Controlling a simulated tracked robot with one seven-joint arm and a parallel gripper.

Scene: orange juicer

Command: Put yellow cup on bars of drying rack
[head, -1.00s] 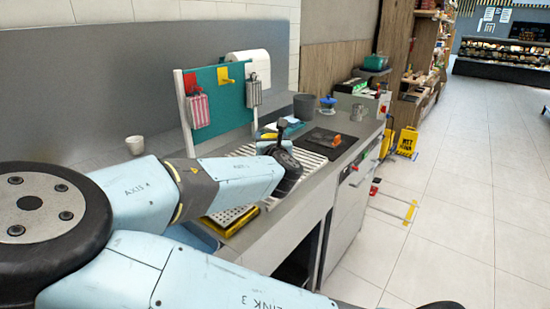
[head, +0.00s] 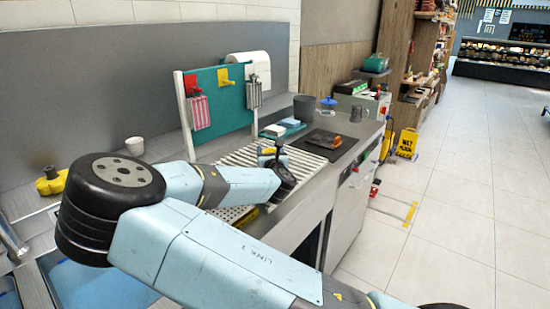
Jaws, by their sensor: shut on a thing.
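The drying rack (head: 315,166) is a set of pale parallel bars on the counter, in the middle of the head view. My gripper (head: 265,158) is over the left part of the bars, small and partly hidden by my dark wrist. It is shut on a small yellow thing, which looks like the yellow cup (head: 268,151). Only a little of the cup shows, and I cannot tell whether it touches the bars.
A perforated yellow-edged tray (head: 234,214) lies in front of the rack, partly behind my arm. A black mat with an orange item (head: 323,138) lies right of the rack. A grey bin (head: 304,107) stands behind. A white cup (head: 135,145) stands at left.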

